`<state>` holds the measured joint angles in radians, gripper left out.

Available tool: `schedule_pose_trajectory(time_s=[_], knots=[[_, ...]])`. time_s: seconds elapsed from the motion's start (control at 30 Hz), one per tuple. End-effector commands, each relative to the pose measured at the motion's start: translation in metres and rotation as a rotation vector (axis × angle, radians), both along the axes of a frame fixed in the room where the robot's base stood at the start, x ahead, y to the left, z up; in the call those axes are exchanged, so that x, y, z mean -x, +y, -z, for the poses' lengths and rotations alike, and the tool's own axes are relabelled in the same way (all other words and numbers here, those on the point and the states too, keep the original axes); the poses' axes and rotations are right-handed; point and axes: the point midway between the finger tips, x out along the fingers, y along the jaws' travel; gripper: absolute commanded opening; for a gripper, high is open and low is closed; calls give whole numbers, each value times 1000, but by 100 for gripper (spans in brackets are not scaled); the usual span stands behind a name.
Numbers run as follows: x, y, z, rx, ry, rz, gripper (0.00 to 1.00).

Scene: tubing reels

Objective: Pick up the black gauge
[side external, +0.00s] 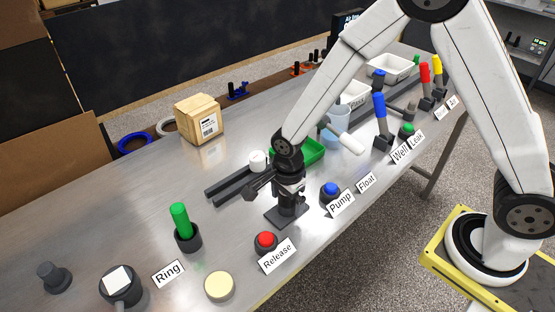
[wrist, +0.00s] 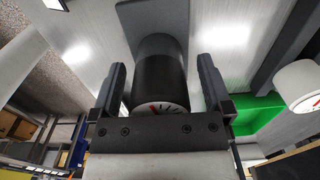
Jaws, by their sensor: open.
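The black gauge (wrist: 158,62) is a black cylinder with a white dial and a red needle, seen in the wrist view. It stands between the two dark fingers of my gripper (wrist: 162,80). The fingers are open, one on each side, with a visible gap to the gauge. In the side external view, my gripper (side external: 280,186) is low over the table, around the gauge (side external: 288,207). The gauge stands on a dark square plate (side external: 275,214) and is partly hidden by my gripper there.
A red Release button (side external: 265,241) and a blue Pump button (side external: 330,190) are close by. A green tray (side external: 312,152), dark rails (side external: 226,184) with a white-topped piece (side external: 258,160) and a green-handled holder (side external: 181,222) surround the spot. A cardboard box (side external: 199,118) stands behind.

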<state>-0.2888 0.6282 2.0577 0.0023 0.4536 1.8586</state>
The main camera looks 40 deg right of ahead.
Motion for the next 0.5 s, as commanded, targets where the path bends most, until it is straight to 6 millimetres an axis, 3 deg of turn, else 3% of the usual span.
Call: schedule_pose_trajectory(time_s=[0.17,0.2,0.5], knots=[[0,0,0,0,0,0,100],[0,0,0,0,0,0,94],[0,0,0,0,0,0,1]])
